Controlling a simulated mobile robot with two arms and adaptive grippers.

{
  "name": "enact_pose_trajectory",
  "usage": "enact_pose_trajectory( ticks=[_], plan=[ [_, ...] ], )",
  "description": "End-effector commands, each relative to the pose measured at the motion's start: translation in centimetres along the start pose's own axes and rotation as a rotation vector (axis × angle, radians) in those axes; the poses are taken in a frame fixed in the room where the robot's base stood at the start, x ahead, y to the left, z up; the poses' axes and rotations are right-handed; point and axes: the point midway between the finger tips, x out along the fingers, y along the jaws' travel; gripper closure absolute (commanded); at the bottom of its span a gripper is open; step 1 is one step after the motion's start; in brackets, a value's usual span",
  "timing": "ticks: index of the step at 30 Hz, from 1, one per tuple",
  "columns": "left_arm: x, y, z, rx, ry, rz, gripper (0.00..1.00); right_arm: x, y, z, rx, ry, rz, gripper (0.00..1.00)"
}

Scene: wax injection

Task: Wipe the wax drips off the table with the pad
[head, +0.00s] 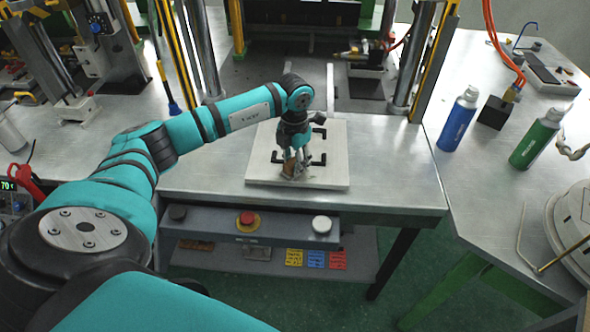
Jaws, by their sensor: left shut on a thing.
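My left gripper (294,166) points down over the pale square board on the middle table. It is shut on a small brownish thing (288,169), which looks like the pad; the fingers hide part of it. The pad is at or just above the board's surface, and I cannot tell whether it touches. The table (395,175) is bare grey metal around the board. I cannot make out any wax drips at this size. My right gripper is not in view.
The board (335,172) carries black corner brackets. A press with yellow-edged posts stands behind. A blue bottle (458,122) and a green bottle (536,140) stand on the right bench. A control panel (265,224) with a red button is under the table's front edge. The table's right part is clear.

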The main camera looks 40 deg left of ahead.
Motion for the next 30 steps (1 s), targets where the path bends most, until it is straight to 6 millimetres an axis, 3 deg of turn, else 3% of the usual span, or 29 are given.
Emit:
enact_pose_trajectory(
  ticks=[7, 17, 30],
  plan=[
    [0.1, 0.8, 1.1, 0.001, 0.001, 0.000, 1.00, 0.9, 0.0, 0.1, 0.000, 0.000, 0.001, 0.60],
    [-0.3, 1.9, 0.2, 0.000, 0.000, 0.000, 1.00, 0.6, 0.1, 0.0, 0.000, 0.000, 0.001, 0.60],
    [-0.2, -0.2, -2.4, 0.001, 0.000, 0.000, 1.00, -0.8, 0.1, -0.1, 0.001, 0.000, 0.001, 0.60]
  ],
)
